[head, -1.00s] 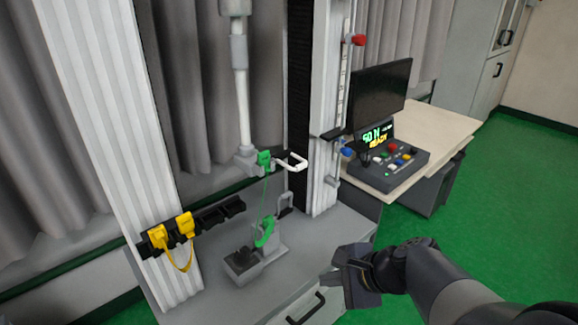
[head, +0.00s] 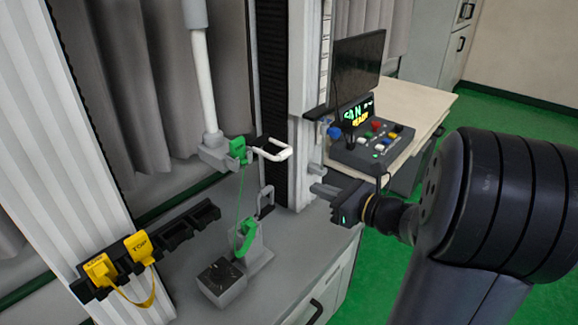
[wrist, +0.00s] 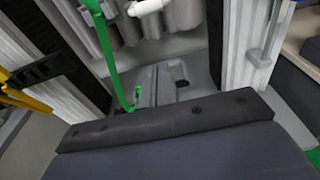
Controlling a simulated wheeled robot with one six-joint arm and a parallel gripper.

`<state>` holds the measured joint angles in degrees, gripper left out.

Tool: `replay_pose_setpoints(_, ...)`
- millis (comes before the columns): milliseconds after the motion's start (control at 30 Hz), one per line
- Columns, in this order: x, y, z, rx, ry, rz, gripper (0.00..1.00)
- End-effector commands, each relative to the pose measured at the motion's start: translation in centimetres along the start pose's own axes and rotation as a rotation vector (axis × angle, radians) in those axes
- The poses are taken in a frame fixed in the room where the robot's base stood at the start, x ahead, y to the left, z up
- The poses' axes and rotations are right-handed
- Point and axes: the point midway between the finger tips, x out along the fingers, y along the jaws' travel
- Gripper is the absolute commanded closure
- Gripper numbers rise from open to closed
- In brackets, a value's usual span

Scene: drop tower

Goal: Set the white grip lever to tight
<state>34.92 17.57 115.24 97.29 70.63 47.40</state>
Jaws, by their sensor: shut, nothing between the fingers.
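The white grip lever (head: 272,152) is a U-shaped handle sticking out to the right from the upper grip, beside a green clip (head: 237,150). Part of the lever also shows at the top of the wrist view (wrist: 148,7). My gripper (head: 318,188) is shut and empty, pointing left, below and to the right of the lever and apart from it. A green strand (wrist: 110,55) hangs from the upper clip to the lower green clip (head: 246,236) on the lower grip. A grey looped handle (head: 266,200) stands at the lower grip. My fingertips are hidden in the wrist view.
A rack (head: 178,230) with yellow tags (head: 139,246) is at the left. The white column (head: 307,110) stands behind my gripper. A control box (head: 370,148) with coloured buttons and a display sits on a desk at the right.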

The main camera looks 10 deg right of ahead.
Motion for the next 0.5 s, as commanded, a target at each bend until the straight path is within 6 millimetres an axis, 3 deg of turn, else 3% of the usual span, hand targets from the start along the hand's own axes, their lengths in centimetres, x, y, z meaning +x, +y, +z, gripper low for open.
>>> replay_pose_setpoints(267,1.3,0.1,-0.1,-0.001,0.001,0.004,1.00)
replay_pose_setpoints(500,5.4,0.2,-0.1,-0.002,0.002,0.006,1.00)
